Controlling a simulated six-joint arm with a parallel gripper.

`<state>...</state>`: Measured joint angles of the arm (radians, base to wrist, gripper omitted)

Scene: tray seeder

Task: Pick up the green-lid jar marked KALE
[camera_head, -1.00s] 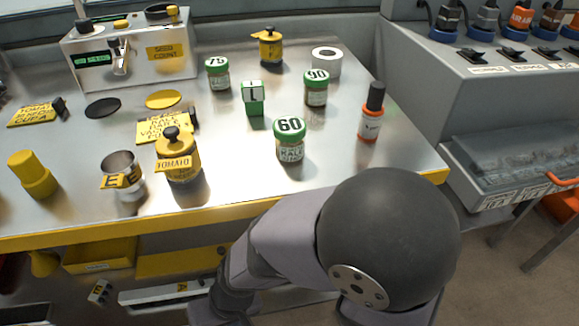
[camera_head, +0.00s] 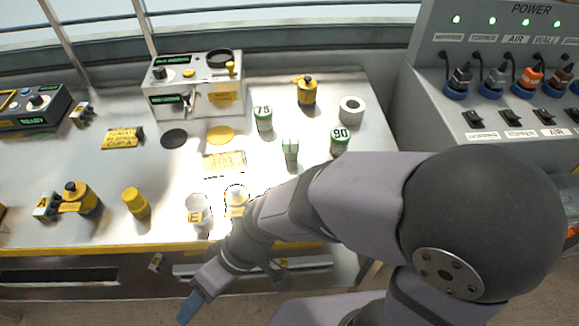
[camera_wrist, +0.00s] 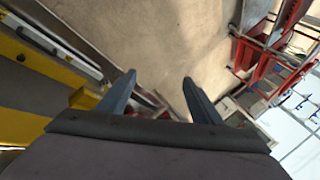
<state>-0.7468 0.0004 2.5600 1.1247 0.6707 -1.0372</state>
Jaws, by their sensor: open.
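Two other green-lid jars stand on the bench, one marked 75 (camera_head: 263,119) and one marked 90 (camera_head: 339,141). My gripper (camera_head: 188,308) hangs low in front of the bench, below its yellow front edge and away from the jars. In the wrist view my gripper (camera_wrist: 158,87) is open, with nothing between its fingers and floor beyond.
A seed counter (camera_head: 192,84) stands at the back. A power panel (camera_head: 500,75) rises at right.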

